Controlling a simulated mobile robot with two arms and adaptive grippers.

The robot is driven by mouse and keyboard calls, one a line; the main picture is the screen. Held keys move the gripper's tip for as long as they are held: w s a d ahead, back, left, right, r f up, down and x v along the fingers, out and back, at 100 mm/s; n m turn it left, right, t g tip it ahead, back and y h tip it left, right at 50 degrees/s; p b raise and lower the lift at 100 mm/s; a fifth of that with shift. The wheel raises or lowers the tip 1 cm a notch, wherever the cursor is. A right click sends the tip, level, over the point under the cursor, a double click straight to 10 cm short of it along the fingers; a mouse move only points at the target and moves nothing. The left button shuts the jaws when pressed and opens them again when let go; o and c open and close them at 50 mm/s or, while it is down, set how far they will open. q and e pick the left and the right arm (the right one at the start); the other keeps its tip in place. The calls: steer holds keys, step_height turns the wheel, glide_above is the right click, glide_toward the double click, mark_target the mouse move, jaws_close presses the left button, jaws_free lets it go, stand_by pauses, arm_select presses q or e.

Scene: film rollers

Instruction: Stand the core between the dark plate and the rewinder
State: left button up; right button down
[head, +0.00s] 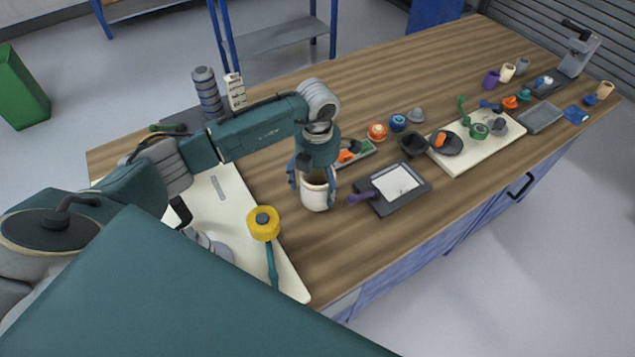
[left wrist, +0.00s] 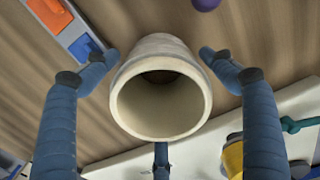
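A cream hollow core (head: 316,194) stands upright on the wooden table, left of the dark plate (head: 411,201), which carries a white sheet. My left gripper (head: 313,180) is above the core, pointing down, with fingers on either side of it. In the left wrist view, the core's open top (left wrist: 160,104) faces the camera between the blue fingers (left wrist: 158,58). Gaps show between both side fingertips and the core's wall. I cannot tell for sure which item is the rewinder; a grey stand-like device (head: 579,54) is at the far right. My right gripper is not in view.
A yellow roller (head: 263,223) with a teal handle lies on a cream board (head: 292,281) left of the core. A tray with orange pieces (head: 352,153) is behind. Bare wood lies in front.

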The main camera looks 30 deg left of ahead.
arm_select(q)
steer(key=shift+r, duration=0.5)
step_height(320, 180, up, 11)
steer(key=b, duration=0.3)
steer(key=shift+r, duration=0.2)
steer(key=shift+s+f, duration=0.1)
